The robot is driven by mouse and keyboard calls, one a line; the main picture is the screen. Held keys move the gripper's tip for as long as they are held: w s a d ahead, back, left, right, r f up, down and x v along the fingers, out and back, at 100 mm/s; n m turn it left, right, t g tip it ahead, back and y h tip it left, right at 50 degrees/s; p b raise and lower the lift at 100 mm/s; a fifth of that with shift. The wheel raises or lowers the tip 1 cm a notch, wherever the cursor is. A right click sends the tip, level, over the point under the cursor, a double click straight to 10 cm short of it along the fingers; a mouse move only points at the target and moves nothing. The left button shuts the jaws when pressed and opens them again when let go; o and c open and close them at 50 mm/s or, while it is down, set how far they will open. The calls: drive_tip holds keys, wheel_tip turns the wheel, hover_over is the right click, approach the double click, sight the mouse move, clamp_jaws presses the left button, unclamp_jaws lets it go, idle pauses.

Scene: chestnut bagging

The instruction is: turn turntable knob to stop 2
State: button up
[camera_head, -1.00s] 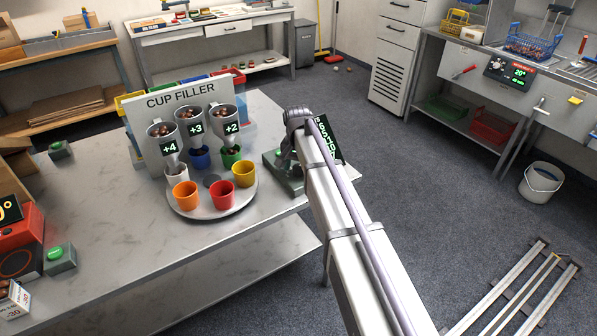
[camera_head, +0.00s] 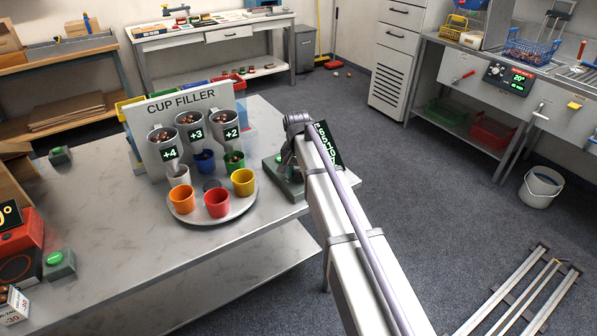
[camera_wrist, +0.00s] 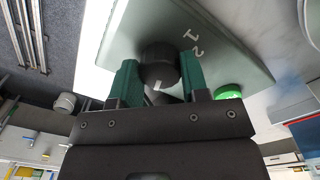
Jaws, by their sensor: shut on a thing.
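The turntable (camera_head: 205,219) is a grey disc in front of the cup filler (camera_head: 160,108). It carries white (camera_head: 179,176), orange (camera_head: 181,201), red (camera_head: 217,204), yellow (camera_head: 243,183), green and blue cups. The blue (camera_head: 205,163) and green (camera_head: 234,164) cups are at the back under the filler's funnels and hold chestnuts. In the wrist view the dark round knob (camera_wrist: 160,58) stands on a pale plate marked 1 and 2. My gripper (camera_wrist: 158,68) is shut on the knob, one green finger each side. A white mark shows on the knob's near side; in the head view my arm hides the knob.
A green button (camera_wrist: 228,92) sits beside the knob on its plate. The knob unit (camera_head: 284,183) stands at the table's right edge, with a dark display panel (camera_head: 328,146) by my arm. Green push buttons (camera_head: 56,259) stand at the table's left. The table's front (camera_head: 120,230) is clear.

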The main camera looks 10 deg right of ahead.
drive_tip(key=n, duration=0.5)
drive_tip(key=shift+n, duration=0.4)
drive_tip(key=n, duration=0.6)
drive_tip(key=shift+d, duration=0.15)
drive_tip(key=n, duration=0.5)
drive_tip(key=shift+n, duration=0.4)
drive_tip(key=n, duration=0.5)
drive_tip(key=shift+n, duration=0.3)
drive_tip(key=o, duration=0.9)
